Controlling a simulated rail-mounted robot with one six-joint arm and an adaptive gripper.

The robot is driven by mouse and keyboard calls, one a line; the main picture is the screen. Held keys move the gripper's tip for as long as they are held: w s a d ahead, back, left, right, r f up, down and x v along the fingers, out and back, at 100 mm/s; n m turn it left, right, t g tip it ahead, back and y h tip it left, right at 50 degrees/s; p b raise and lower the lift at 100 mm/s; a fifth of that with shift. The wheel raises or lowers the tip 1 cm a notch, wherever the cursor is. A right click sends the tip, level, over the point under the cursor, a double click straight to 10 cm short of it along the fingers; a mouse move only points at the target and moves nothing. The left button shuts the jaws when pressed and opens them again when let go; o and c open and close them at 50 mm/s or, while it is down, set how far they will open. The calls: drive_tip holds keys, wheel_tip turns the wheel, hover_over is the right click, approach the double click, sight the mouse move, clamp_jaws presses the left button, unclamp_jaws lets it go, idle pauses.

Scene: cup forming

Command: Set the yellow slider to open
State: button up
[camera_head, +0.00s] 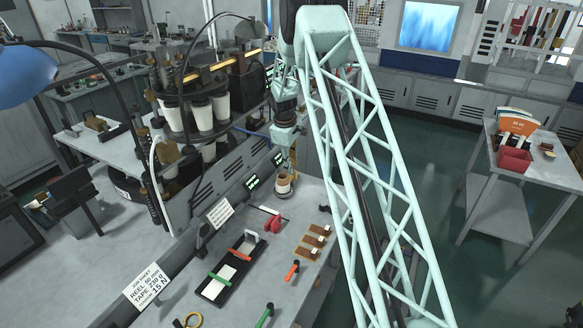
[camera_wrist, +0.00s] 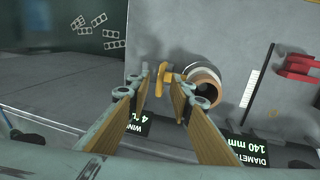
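A small yellow T-shaped piece (camera_wrist: 163,75), which looks like the yellow slider, sits beside a round tan-rimmed cylinder (camera_wrist: 205,79) in the wrist view. The cylinder also shows in the head view (camera_head: 284,184), standing on the grey bench. My gripper (camera_wrist: 170,88) is open, with its two tan-padded fingers apart and the yellow piece lying in the picture between their tips. I cannot tell whether a finger touches it. In the head view my gripper (camera_head: 291,158) hangs just above the cylinder, and the yellow piece is hard to make out there.
Black displays (camera_wrist: 243,149) stand close to my fingers. Red clamp-like parts (camera_head: 274,223), a black tray (camera_head: 229,270) and brown blocks (camera_head: 315,240) lie nearer on the bench. A rack of white cups (camera_head: 203,114) stands at the left. A side table (camera_head: 545,165) is at the right.

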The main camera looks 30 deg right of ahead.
drive_tip(key=shift+d+f, duration=0.1)
drive_tip(key=shift+f, duration=0.6)
clamp_jaws()
